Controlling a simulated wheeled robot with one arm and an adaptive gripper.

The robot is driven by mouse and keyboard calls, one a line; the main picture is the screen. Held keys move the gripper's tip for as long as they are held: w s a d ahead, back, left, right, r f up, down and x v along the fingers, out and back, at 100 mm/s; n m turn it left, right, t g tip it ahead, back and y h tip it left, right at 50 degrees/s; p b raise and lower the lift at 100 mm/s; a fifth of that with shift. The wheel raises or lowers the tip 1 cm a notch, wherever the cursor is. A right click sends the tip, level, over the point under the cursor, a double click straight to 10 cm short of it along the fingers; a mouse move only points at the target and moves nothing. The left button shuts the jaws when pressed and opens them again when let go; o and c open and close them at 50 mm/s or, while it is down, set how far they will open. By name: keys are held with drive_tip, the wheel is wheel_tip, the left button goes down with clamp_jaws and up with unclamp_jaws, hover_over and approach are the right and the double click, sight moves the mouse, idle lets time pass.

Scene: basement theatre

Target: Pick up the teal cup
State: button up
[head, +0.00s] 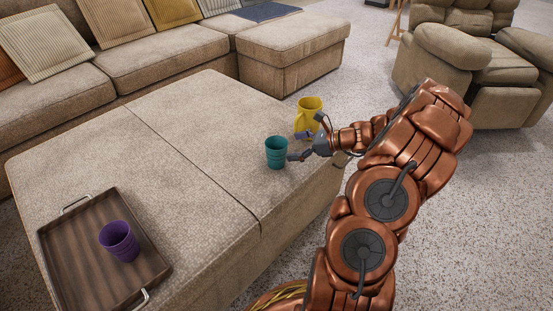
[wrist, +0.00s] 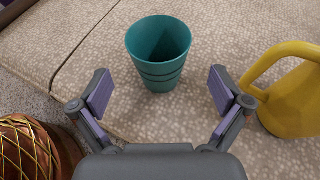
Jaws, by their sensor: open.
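The teal cup (head: 277,153) stands upright on the beige ottoman (head: 185,135), near its right edge. In the wrist view the teal cup (wrist: 159,55) is just beyond the fingertips, centred between them, with its open top showing. My gripper (head: 303,147) is beside the cup on its right in the head view. In the wrist view my gripper (wrist: 158,92) is open and empty, with a purple-padded finger on each side. No contact between the fingers and the cup shows in the wrist view.
A yellow jug (head: 309,115) stands close behind the gripper; it also shows at the right of the wrist view (wrist: 296,100). A wooden tray (head: 75,262) with a purple cup (head: 119,241) lies at the ottoman's near left. The ottoman's middle is clear.

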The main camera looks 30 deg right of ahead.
sight(277, 148)
drive_tip(key=b+x, duration=0.3)
drive_tip(key=x, duration=0.2)
drive_tip(key=shift+w+a+f, duration=0.1)
drive_tip(key=shift+a+f, duration=0.1)
drive_tip(key=shift+w+a, duration=0.2)
drive_tip(key=shift+w, duration=0.1)
drive_tip(key=shift+c, duration=0.4)
drive_tip(key=c, duration=1.1)
